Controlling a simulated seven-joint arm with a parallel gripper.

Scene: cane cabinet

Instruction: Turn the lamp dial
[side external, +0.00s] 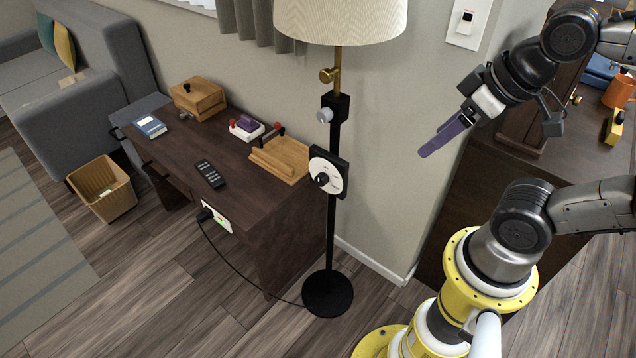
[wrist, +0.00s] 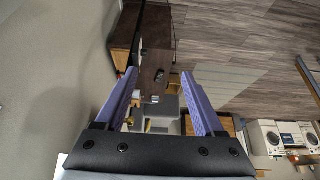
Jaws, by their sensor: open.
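The lamp dial (side external: 327,178) is a round white plate with a black knob, on a black backing on the lamp's dark pole. The floor lamp (side external: 341,22) has a cream pleated shade, a brass upper stem and a round black base. A small grey knob (side external: 324,115) and a brass knob (side external: 329,75) sit above the dial. My gripper (side external: 424,153) has purple fingers and is to the right of the dial, slightly higher in the picture, apart from it. In the wrist view its fingers (wrist: 159,75) are spread and empty.
A dark desk (side external: 175,150) behind and left of the lamp holds a remote (side external: 210,174), wooden boxes and a book. A black cord (side external: 240,268) runs from a desk-side outlet to the lamp base. A wall corner and dark cabinet (side external: 480,205) stand at right.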

